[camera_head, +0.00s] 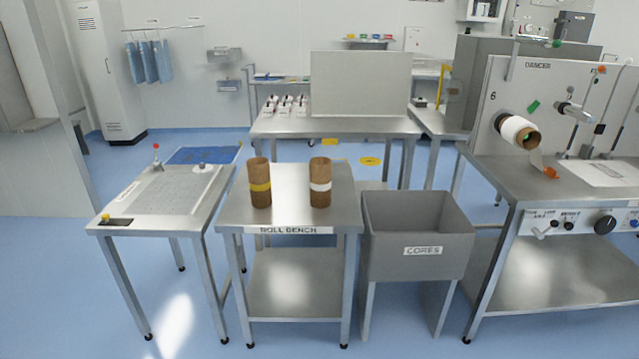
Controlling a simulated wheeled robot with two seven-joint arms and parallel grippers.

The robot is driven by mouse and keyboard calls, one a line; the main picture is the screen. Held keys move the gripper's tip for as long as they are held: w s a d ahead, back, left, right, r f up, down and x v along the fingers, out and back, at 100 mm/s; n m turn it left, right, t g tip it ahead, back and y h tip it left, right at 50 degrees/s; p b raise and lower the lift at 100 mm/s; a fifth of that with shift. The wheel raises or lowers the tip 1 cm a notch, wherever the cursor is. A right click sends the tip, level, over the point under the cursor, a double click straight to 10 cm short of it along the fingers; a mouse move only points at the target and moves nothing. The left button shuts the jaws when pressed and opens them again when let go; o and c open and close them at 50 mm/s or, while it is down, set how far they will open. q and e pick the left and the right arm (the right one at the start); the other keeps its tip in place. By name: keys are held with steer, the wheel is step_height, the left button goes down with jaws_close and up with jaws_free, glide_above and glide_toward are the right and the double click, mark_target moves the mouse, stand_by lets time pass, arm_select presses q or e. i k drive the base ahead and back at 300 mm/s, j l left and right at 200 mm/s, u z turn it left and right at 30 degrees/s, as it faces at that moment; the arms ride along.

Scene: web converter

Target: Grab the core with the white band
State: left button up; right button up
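The core with the white band (320,186) is a brown cardboard tube standing upright on the right part of the roll bench (288,222). A second brown core with a yellow band (260,187) stands upright to its left on the same bench, with a clear gap between them. Neither core is touched by anything of mine. Neither of my grippers shows in the head view.
A grey bin labelled CORES (422,251) stands right of the bench. A steel table with small knobs (165,195) is close on the left. At right is a machine with a roll on a spindle (515,130). The bench surface around the cores is clear.

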mark_target(321, 168)
steer(key=i+l+u, duration=0.1)
steer(key=i+u, duration=0.35)
steer(key=i, duration=1.95)
